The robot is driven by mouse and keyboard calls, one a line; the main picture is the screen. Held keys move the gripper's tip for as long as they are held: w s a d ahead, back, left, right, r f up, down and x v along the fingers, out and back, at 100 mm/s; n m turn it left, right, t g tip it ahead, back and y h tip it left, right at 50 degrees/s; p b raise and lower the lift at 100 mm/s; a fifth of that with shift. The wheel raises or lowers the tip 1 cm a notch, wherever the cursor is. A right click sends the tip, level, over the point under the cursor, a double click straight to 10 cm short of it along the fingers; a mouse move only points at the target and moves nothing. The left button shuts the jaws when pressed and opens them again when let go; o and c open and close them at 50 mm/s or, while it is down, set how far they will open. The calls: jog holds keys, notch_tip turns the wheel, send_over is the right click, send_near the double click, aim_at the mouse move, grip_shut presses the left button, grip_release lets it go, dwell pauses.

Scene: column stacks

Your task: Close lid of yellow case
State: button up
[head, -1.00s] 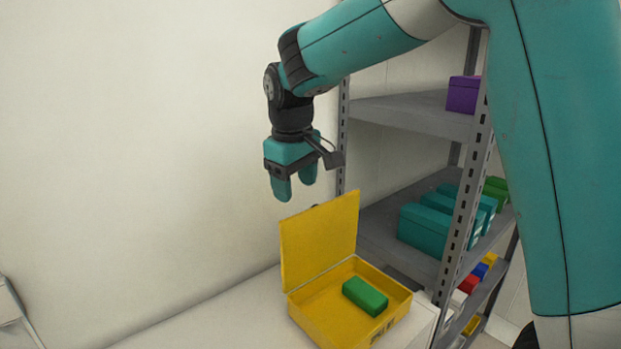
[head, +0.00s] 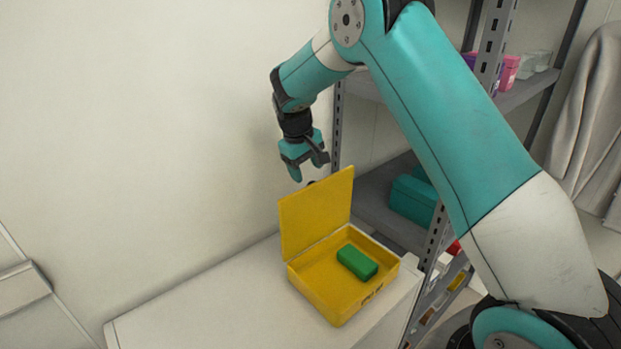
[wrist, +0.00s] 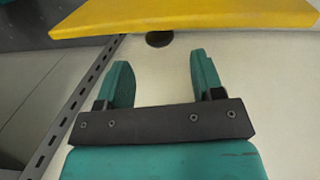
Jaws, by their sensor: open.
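The yellow case (head: 335,303) stands on the white surface with its lid (head: 317,212) raised nearly upright along the back left side. A green block (head: 357,262) lies inside the case. My gripper (head: 306,172) is open and empty, above and behind the top edge of the lid in the head view. In the wrist view, my gripper (wrist: 160,75) shows both teal fingers apart with nothing between them. The yellow lid edge (wrist: 190,20) runs across the top of the wrist view, beyond the fingertips and apart from them.
A grey metal shelf (head: 372,205) with teal boxes (head: 412,200) stands right of and behind the case. A plain wall (head: 150,130) lies behind. The white surface (head: 210,300) is clear left of the case. A grey cloth (head: 590,120) hangs at the far right.

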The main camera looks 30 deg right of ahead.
aim_at(315, 210)
jog(key=shift+p+x, duration=0.65)
jog(key=shift+x, duration=2.05)
